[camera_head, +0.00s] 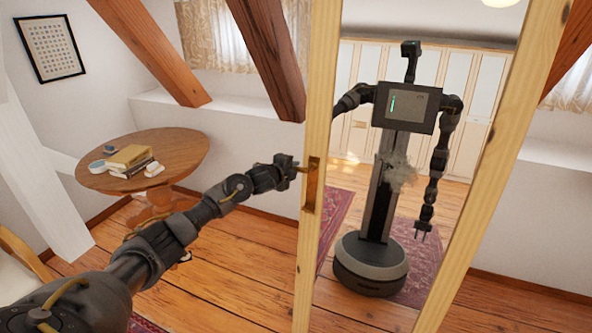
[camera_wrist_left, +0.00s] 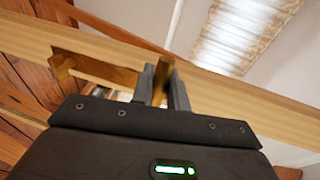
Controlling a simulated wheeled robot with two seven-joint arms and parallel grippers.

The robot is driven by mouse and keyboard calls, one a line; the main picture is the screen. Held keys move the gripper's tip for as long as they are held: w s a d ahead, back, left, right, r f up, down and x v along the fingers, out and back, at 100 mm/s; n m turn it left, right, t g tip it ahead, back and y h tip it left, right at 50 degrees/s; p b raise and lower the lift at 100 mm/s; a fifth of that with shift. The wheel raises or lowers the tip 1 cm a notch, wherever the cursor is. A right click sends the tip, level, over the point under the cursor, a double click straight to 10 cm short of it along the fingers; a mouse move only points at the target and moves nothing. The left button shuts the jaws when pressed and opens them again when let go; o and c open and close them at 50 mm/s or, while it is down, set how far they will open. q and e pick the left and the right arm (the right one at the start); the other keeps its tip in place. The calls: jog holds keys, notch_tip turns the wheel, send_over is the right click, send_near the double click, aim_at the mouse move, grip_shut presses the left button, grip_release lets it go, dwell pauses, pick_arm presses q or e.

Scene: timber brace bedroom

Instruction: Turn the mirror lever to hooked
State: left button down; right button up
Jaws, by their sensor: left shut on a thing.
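The tall mirror stands in a pale wooden frame (camera_head: 318,110) in front of me. On its left upright is a brown metal plate (camera_head: 311,190), with the small lever (camera_head: 303,169) at its upper part. My left gripper (camera_head: 295,168) reaches the lever from the left and is shut on it. My right gripper shows only as a small reflection in the mirror glass.
A round wooden table (camera_head: 185,150) with books (camera_head: 130,158) stands at the left behind my arm. Sloping timber braces (camera_head: 150,45) cross the room. The plank floor (camera_head: 235,265) between the table and mirror is clear.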

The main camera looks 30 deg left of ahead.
dwell(0.3)
pick_arm(q)
jog(key=c, duration=1.4)
grip_release()
jog(key=b+v, duration=0.2)
jog(key=v, duration=0.8)
jog(key=shift+s+r, duration=0.15)
jog(key=shift+s, duration=0.25)
